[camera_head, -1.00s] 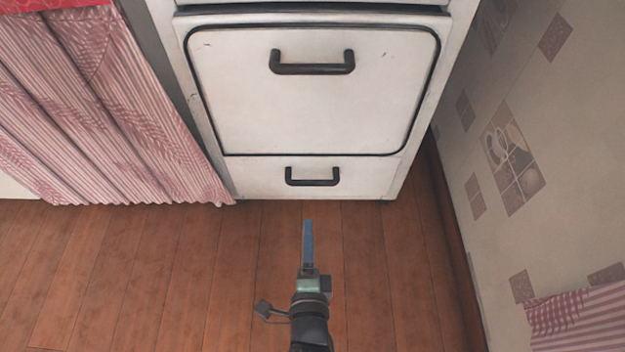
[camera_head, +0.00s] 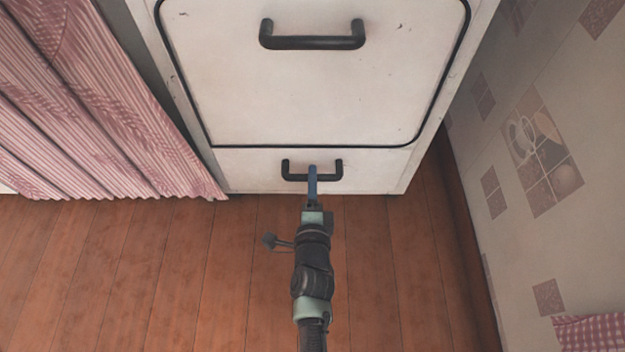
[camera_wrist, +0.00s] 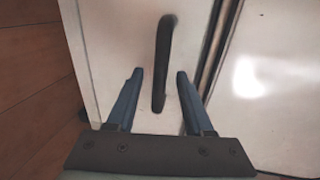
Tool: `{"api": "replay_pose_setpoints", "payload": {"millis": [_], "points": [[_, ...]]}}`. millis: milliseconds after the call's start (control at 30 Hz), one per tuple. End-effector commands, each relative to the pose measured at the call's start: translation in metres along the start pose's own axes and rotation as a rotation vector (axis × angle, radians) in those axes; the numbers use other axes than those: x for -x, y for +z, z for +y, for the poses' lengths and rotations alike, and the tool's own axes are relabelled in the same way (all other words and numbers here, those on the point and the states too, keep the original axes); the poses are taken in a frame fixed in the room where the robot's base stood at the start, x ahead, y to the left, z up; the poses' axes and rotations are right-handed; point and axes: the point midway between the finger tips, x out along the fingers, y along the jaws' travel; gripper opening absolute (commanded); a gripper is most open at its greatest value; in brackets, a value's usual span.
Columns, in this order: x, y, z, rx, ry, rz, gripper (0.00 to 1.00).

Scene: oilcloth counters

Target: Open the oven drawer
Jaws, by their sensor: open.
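The oven drawer (camera_head: 245,170) is the low white panel at the bottom of the white oven, and it is shut. Its dark bar handle (camera_head: 295,171) runs across its middle. My gripper (camera_head: 312,172) is in front of the handle in the head view, its blue fingers overlapping the handle's middle. In the wrist view the handle (camera_wrist: 163,62) shows as an upright dark bar between the two open fingers of my gripper (camera_wrist: 159,76), one on each side. I see a gap on both sides of the bar. Whether the fingertips reach past the bar is hard to tell.
The oven door (camera_head: 310,95) with its own dark handle (camera_head: 312,36) is above the drawer. A pink striped curtain (camera_head: 100,110) hangs to the left. A tiled wall (camera_head: 545,150) stands close on the right. The wooden floor (camera_head: 150,270) in front is clear.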

Motion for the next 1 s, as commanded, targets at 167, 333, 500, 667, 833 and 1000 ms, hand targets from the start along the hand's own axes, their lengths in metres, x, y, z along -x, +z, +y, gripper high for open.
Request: {"api": "replay_pose_setpoints", "payload": {"millis": [167,333,500,667,833,1000], "points": [[-0.016,0.000,0.001,0.000,-0.001,0.000,0.52],[-0.020,0.000,0.000,0.001,0.000,0.000,0.52],[-0.020,0.000,0.000,0.000,0.000,0.000,0.52],[-0.020,0.000,0.000,0.000,0.000,0.000,0.27],[-0.020,0.000,0.000,0.000,0.000,0.000,0.00],[-0.020,0.000,0.000,0.000,0.000,0.000,0.00]]}}
